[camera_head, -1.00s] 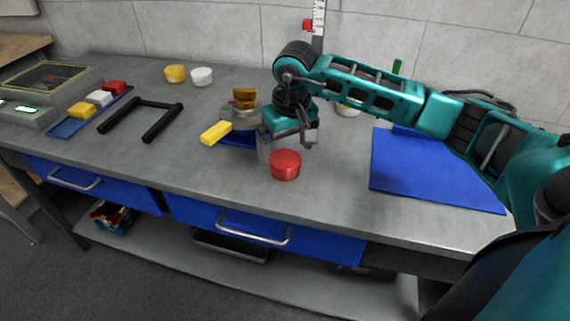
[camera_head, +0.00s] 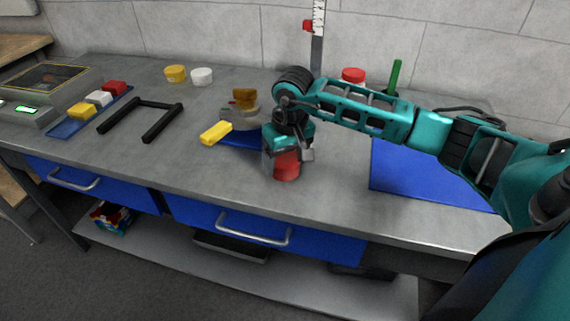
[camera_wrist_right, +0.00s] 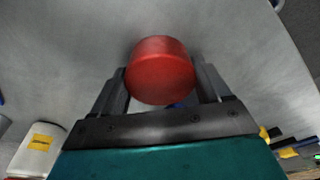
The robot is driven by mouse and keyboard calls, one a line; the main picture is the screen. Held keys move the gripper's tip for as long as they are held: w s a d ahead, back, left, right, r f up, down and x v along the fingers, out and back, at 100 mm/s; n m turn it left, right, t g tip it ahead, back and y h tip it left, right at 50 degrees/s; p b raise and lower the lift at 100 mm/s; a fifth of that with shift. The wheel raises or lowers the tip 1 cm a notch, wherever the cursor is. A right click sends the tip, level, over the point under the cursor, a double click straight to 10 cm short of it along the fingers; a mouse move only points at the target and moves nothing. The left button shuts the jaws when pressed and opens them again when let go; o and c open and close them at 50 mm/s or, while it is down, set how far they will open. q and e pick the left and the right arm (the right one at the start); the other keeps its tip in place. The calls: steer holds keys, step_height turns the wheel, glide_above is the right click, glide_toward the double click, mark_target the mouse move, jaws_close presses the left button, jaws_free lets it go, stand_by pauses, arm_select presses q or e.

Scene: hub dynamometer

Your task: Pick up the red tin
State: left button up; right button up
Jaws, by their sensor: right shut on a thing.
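The red tin (camera_head: 286,166) is a short round tin near the front edge of the grey workbench. My right gripper (camera_head: 287,160) is lowered over it from above, with a finger on either side, and is shut on it. In the right wrist view the red tin (camera_wrist_right: 160,72) sits between the two fingers of the right gripper (camera_wrist_right: 163,85). The tin appears to be on or very close to the bench top; I cannot tell if it is lifted. My left gripper is not in view.
A yellow block (camera_head: 215,132) lies left of the gripper, by a blue mat and a small device (camera_head: 245,110). A black frame (camera_head: 142,118) and a blue tray of blocks (camera_head: 62,128) are further left. A blue mat (camera_head: 420,180) lies right. A red-lidded container (camera_head: 353,76) stands behind my arm.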

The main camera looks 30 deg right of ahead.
steer(key=c, duration=0.4)
steer(key=shift+r, duration=0.1)
steer(key=shift+c, duration=0.2)
